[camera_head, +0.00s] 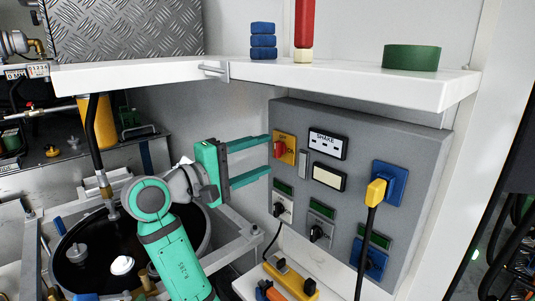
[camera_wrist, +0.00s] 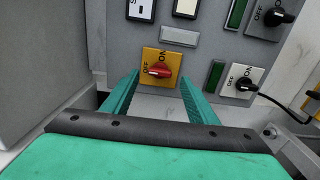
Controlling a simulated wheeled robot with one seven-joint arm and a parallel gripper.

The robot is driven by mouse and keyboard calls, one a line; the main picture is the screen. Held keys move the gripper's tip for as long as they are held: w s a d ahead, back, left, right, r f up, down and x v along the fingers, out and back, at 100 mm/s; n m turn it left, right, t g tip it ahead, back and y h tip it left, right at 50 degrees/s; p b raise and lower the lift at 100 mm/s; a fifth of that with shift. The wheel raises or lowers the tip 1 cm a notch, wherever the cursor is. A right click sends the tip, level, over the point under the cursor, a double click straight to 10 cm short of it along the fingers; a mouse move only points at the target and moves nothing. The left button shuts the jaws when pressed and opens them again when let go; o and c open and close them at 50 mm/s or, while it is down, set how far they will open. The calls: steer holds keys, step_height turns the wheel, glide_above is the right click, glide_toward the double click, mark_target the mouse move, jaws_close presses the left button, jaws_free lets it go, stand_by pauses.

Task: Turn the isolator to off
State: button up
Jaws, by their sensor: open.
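The isolator is a yellow plate with a red knob (camera_head: 281,149) on the grey panel, at the panel's upper left in the head view. In the wrist view the red knob (camera_wrist: 159,71) lies crosswise on the yellow plate (camera_wrist: 150,52), with OFF at its left and ON above it. I cannot tell which end of the knob is its pointer. My gripper (camera_head: 269,155) is open and empty, its two green fingers reaching towards the panel. In the wrist view the fingertips (camera_wrist: 161,79) stand apart on either side of the plate's lower part; the knob shows between them, not gripped.
The panel (camera_head: 360,120) also carries black knobs, displays and a yellow plug (camera_head: 375,192) with a hanging black cable. A white shelf (camera_head: 350,84) juts out above. An open dark tank (camera_head: 90,270) stands at lower left, beside my arm.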

steer(key=v, duration=0.7)
steer(key=shift+s+a, duration=0.2)
steer(key=shift+a, duration=0.05)
